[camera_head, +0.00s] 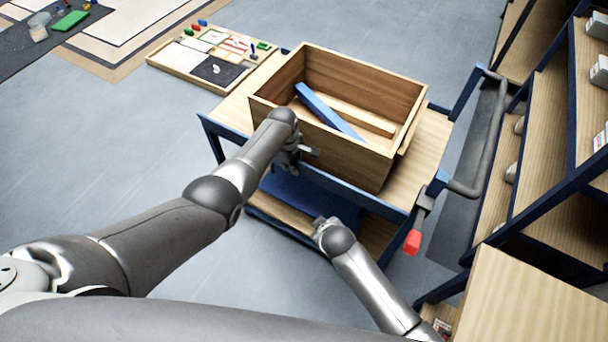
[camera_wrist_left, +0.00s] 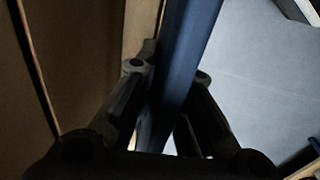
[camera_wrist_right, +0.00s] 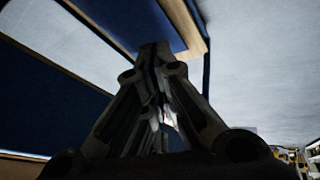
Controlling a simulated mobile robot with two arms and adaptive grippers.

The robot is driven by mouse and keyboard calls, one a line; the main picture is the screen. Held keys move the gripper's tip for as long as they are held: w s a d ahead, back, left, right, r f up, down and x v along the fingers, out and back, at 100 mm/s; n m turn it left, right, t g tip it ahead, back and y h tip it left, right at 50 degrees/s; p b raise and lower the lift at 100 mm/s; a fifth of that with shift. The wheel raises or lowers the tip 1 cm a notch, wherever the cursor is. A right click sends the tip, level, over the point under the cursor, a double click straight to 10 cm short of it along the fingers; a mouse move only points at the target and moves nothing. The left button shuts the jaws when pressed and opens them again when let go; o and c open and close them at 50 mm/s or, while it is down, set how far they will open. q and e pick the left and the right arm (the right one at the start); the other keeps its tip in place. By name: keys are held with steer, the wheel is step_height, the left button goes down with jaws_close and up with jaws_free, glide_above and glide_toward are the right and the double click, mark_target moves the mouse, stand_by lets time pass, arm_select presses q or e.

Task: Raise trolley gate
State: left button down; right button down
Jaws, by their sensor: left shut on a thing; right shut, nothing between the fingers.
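The trolley (camera_head: 430,165) has a blue frame and wooden shelves. A blue panel (camera_head: 312,197) shows low on its near side, partly hidden by my arms; I cannot tell whether this is the gate. My left gripper (camera_head: 300,158) is at the trolley's near upper edge. In the left wrist view its fingers (camera_wrist_left: 165,90) are shut on a blue bar (camera_wrist_left: 188,45), with brown wood to the left and grey floor to the right. My right gripper (camera_head: 322,224) is lower, near the blue panel. In the right wrist view its fingers (camera_wrist_right: 157,60) are together and empty, below a wood-edged blue surface (camera_wrist_right: 130,20).
A wooden crate (camera_head: 385,75) holding a blue bar (camera_head: 325,110) stands on the trolley top. A red-ended lever (camera_head: 413,241) hangs at its right corner by the push handle (camera_head: 497,110). Shelving (camera_head: 550,130) stands close on the right.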

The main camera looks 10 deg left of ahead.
mark_target(306, 171)
steer(key=w+a+r+n+t, duration=0.1)
steer(key=a+r, duration=0.3)
steer(key=r, duration=0.3)
steer(key=w+a+r+n+t, duration=0.1)
steer(key=a+r, duration=0.2)
steer(key=r, duration=0.4)
steer(key=shift+y, duration=0.3)
steer(key=shift+w+a+f, duration=0.15)
steer(key=shift+w+f, duration=1)
steer(key=shift+w, duration=0.5)
steer(key=shift+w+a+f, duration=0.1)
steer(key=shift+w+f, duration=1.05)
steer(key=shift+w, duration=0.55)
steer(key=shift+w+a+f, duration=0.15)
steer(key=shift+w+f, duration=1)
steer(key=shift+w, duration=0.5)
arm_select(q)
steer(key=shift+s+f, duration=0.1)
arm_select(e)
steer(key=shift+w+d+r, duration=0.15)
steer(key=shift+w, duration=0.25)
steer(key=shift+w+d+r, duration=0.1)
steer(key=shift+w+d, duration=0.05)
steer(key=shift+w, duration=0.2)
arm_select(q)
steer(key=c, duration=1.5)
jaws_free()
arm_select(e)
steer(key=shift+f, duration=0.1)
steer(key=shift+s, duration=0.1)
